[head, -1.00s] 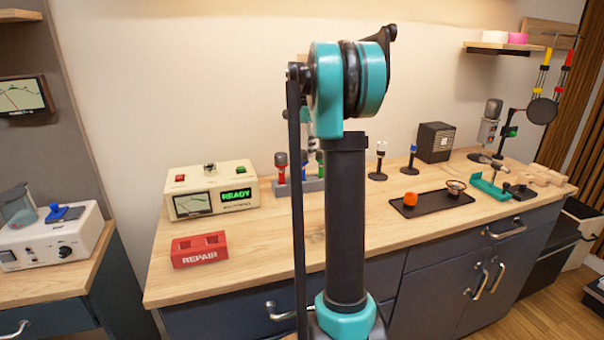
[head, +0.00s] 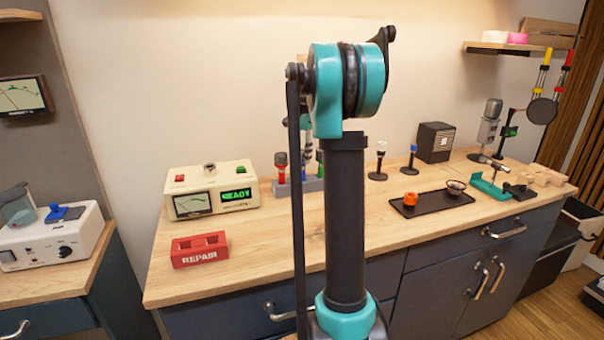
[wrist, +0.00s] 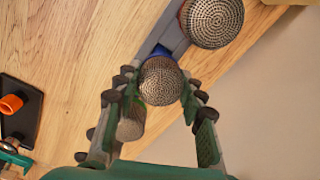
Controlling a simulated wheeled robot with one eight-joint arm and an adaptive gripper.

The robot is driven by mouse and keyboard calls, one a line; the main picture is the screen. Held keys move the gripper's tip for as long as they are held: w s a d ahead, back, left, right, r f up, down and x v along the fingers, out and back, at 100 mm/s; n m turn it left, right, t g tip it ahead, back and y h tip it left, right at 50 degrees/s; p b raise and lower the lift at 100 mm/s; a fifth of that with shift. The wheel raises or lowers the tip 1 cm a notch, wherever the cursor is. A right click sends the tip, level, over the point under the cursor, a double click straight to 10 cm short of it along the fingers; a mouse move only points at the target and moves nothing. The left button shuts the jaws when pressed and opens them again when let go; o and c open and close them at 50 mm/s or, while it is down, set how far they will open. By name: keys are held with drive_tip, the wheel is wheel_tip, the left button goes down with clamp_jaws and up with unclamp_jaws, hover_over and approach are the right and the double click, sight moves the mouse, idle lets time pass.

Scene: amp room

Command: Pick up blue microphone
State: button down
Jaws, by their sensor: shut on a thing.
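In the wrist view, the blue microphone shows its round metal mesh head (wrist: 162,82) and a strip of blue body (wrist: 159,52) beyond it. My gripper (wrist: 158,90) has its two dark, jointed fingers on either side of the mesh head and is shut on the microphone. In the head view, my own arm covers most of this spot, so the blue microphone cannot be made out clearly there.
A second mesh-headed microphone (wrist: 212,20) is close by at the upper right. Another mesh head (wrist: 130,124) shows by the left finger. A grey rack (head: 313,185) holds a red microphone (head: 281,166). A red REPAIR box (head: 199,250) stands in front.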

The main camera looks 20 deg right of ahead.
idle(0.4)
wheel_tip(320, 180, up, 20)
idle(0.7)
idle(1.0)
